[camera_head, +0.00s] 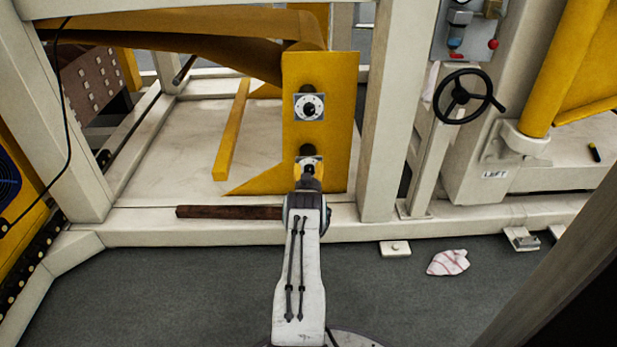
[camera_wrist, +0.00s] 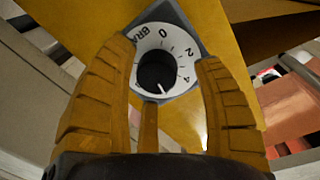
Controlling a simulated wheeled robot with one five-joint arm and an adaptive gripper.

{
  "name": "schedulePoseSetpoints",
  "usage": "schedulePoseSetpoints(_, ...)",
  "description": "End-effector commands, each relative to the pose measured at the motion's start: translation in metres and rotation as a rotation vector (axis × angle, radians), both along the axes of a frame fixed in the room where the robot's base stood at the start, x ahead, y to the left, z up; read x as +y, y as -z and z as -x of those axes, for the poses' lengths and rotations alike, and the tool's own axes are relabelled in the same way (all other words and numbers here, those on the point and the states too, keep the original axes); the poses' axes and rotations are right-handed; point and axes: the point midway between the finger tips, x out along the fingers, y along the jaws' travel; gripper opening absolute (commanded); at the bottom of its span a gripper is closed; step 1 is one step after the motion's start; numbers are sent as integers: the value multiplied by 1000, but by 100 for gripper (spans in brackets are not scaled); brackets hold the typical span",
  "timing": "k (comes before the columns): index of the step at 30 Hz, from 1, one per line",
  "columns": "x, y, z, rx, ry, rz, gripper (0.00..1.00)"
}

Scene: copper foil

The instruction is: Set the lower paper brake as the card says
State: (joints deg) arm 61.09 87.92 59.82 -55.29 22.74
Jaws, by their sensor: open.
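The lower paper brake (camera_head: 312,160) is a dial low on a yellow panel (camera_head: 340,120), partly hidden behind my gripper (camera_head: 309,176) in the head view. In the wrist view a black dial knob (camera_wrist: 156,70) sits on a white scale (camera_wrist: 178,45) showing 0, 2, 4 and part of a word starting "BRA". The knob's white mark points toward the bottom of the picture, slightly right, past the 4. My gripper's yellow fingers (camera_wrist: 165,55) are open on both sides of the knob; contact cannot be told. I cannot make out the card.
A second dial (camera_head: 310,106) is above on the same panel. A dark bar (camera_head: 228,212) lies on the pale frame. A striped cloth (camera_head: 448,262) lies on open grey floor.

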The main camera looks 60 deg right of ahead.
Motion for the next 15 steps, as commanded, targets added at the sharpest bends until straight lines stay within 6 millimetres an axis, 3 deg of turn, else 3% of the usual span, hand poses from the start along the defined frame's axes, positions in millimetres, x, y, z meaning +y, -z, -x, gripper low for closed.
schedulePoseSetpoints(8, 12, 0, 7, 2, 0, -3, 62)
schedulePoseSetpoints(15, 35, -1, 19, 1, 0, -2, 62)
